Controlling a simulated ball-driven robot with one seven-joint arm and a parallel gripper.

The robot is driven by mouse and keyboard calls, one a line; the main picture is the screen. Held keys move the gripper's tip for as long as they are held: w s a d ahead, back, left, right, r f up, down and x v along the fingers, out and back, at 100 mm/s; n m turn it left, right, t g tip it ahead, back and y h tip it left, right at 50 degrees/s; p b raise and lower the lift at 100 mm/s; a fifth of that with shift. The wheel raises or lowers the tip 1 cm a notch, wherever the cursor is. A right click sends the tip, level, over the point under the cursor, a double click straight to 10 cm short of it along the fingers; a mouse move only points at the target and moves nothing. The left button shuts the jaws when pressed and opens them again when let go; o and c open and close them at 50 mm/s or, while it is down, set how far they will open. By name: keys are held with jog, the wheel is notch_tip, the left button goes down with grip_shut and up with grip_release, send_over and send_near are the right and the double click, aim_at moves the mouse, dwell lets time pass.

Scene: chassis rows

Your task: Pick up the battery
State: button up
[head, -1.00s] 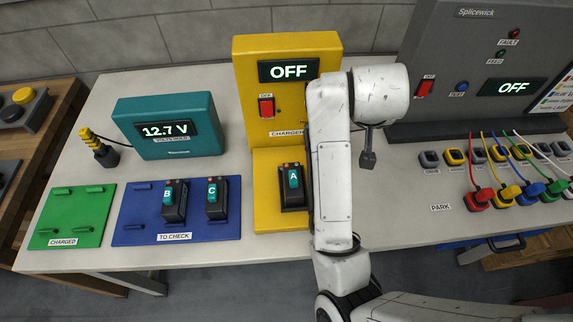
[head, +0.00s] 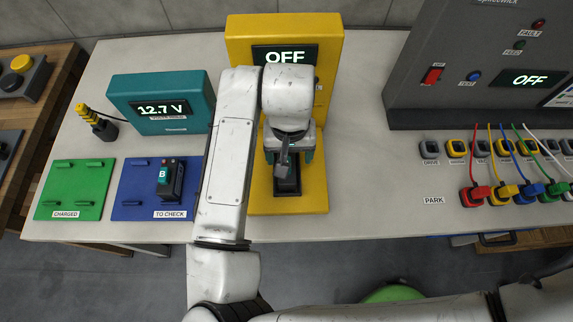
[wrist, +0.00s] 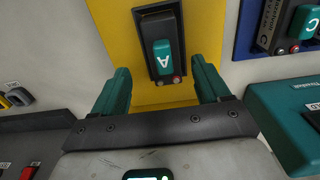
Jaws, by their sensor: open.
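Battery A (head: 287,187), black with a teal handle, stands on the yellow charger's base (head: 318,196). In the wrist view its lettered top (wrist: 162,50) is ahead of the fingers and roughly centred between them. My gripper (head: 289,156) hangs over the charger base with its teal fingers apart and empty; it also shows in the wrist view (wrist: 160,80). In the head view the gripper hides part of battery A.
The charger's tall back (head: 333,40) reads OFF, behind my gripper. The teal voltmeter (head: 190,122) reads 12.7 V. The green CHARGED mat (head: 75,189) holds no battery. A grey panel (head: 450,60) with coloured plugs stands to the right; table between it and the charger is clear.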

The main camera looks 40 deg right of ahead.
jog(key=shift+w+a+f+p, duration=0.1)
jog(key=shift+f+p, duration=0.2)
jog(key=shift+f, duration=1.25)
jog(key=shift+w+a+f+p, duration=0.1)
jog(key=shift+f+p, duration=0.2)
jog(key=shift+f, duration=1.25)
grip_shut()
